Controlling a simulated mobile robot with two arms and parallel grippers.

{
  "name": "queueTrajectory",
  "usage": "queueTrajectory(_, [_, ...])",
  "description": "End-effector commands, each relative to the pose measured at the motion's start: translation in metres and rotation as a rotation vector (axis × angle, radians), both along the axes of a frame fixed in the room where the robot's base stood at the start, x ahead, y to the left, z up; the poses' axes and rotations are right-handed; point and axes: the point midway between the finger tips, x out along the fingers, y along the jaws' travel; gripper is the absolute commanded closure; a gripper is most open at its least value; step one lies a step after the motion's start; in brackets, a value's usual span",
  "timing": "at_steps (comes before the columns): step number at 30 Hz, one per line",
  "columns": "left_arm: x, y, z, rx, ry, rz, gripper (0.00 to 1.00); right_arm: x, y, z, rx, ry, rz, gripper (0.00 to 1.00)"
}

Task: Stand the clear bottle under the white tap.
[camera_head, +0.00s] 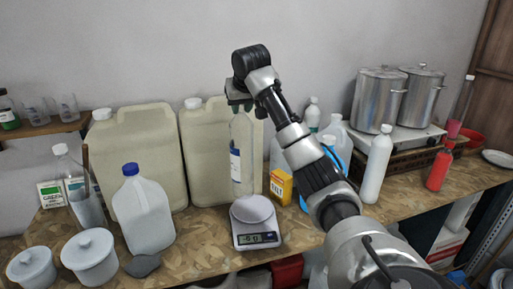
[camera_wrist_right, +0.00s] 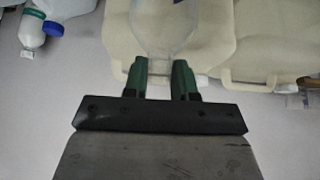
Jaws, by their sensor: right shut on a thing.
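The clear bottle (camera_head: 243,150), with a white and blue label, hangs upright from my right gripper (camera_head: 240,106). The gripper is shut on its neck from above. The bottle also shows in the right wrist view (camera_wrist_right: 163,30), between the green fingertips (camera_wrist_right: 160,80). Its base is near the back of the scale's round pan; I cannot tell whether it touches. It is in front of the right-hand beige drum (camera_head: 205,150). I cannot make out a white tap; white caps show on the drums. My left gripper is not in view.
A digital scale (camera_head: 256,234) stands at the counter's front, with a yellow box (camera_head: 281,186) beside it. A white jug (camera_head: 143,212) and lidded pots (camera_head: 90,258) stand left. A white bottle (camera_head: 376,165) and steel pots (camera_head: 378,100) are right. Bare counter (camera_head: 205,235) shows left of the scale.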

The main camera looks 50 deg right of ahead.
Motion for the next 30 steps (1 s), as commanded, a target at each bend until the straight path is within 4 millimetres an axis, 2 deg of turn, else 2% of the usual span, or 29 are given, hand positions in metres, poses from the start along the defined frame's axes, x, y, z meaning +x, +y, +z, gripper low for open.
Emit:
queueTrajectory(5, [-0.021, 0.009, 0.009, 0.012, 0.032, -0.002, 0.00, 0.010, 0.019, -0.010, -0.001, 0.004, 0.006, 1.00])
queueTrajectory(9, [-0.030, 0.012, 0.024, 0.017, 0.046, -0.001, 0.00, 0.025, 0.047, -0.028, -0.001, 0.005, 0.006, 1.00])
queueTrajectory(14, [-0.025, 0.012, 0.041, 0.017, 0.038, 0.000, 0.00, 0.042, 0.078, -0.048, 0.001, 0.004, 0.004, 1.00])
queueTrajectory(18, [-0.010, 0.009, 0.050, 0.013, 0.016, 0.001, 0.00, 0.052, 0.096, -0.062, 0.001, 0.002, 0.002, 1.00])
queueTrajectory(23, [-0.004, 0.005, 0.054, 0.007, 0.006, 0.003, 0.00, 0.056, 0.102, -0.072, 0.000, 0.002, 0.000, 1.00])
queueTrajectory(30, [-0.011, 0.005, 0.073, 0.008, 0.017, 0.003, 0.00, 0.056, 0.102, -0.103, -0.001, 0.003, 0.000, 1.00])
